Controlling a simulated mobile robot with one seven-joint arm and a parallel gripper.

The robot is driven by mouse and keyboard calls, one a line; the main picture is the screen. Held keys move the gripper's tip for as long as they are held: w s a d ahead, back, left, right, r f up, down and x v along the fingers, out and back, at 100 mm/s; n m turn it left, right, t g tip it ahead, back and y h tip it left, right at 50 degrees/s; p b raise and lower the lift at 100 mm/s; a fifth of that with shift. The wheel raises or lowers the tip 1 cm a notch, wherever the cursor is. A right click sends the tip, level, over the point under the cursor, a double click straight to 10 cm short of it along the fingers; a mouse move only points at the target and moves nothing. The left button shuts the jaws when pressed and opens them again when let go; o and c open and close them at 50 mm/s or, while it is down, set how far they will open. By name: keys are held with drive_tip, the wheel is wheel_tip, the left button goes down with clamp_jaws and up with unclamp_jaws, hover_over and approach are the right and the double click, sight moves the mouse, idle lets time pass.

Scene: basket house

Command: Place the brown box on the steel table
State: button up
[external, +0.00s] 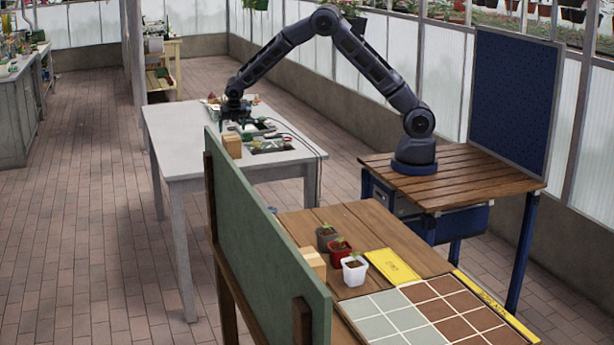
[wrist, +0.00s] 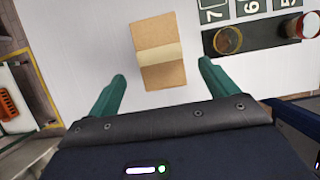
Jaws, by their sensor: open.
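A small brown box (external: 232,146) stands at the front edge of the pale grey table (external: 178,150), which looks like the steel table. In the wrist view the box (wrist: 160,70) has a lighter tape band across it and lies ahead of and between the two green fingers. My gripper (external: 238,122) is open and empty, above the table and just behind the box in the external view; it also shows in the wrist view (wrist: 161,70). The fingers look apart from the box on both sides. Height above the box is hard to tell. A second brown box (external: 313,262) stands on the wooden table.
Dark trays (external: 268,146) with small items lie on the grey table beside the box. In the wrist view a dark numbered board (wrist: 262,32) with round pots lies to the right. A green board (external: 262,245) stands upright along the wooden table (external: 345,220), which holds pots.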

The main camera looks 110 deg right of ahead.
drive_tip(key=v, duration=0.3)
drive_tip(key=shift+a+r, duration=0.2)
drive_tip(key=shift+r, duration=0.1)
drive_tip(key=s+a+r+m+t+y, duration=0.1)
drive_tip(key=s+a+r+m, duration=0.4)
drive_tip(key=a+r, duration=0.7)
drive_tip(key=s+a+r+m+t+y, duration=0.15)
drive_tip(key=s+a+r+m, duration=0.25)
drive_tip(key=s+a+r, duration=0.55)
drive_tip(key=s+a+r+m+t, duration=0.1)
drive_tip(key=s+a+r+m, duration=0.1)
drive_tip(key=s+a, duration=0.45)
drive_tip(key=s+a+r+m, duration=0.2)
drive_tip(key=s+a+r, duration=0.15)
drive_tip(key=a, duration=0.65)
drive_tip(key=s+a+f+m+y, duration=0.1)
drive_tip(key=s+a, duration=0.3)
drive_tip(key=s, duration=0.4)
drive_tip(key=s+a+f+m+t+y, duration=0.1)
drive_tip(key=s+a+m, duration=0.3)
drive_tip(key=s, duration=0.4)
drive_tip(key=shift+s+a+f, duration=0.3)
drive_tip(key=shift+a+f, duration=0.35)
drive_tip(key=shift+a, duration=0.1)
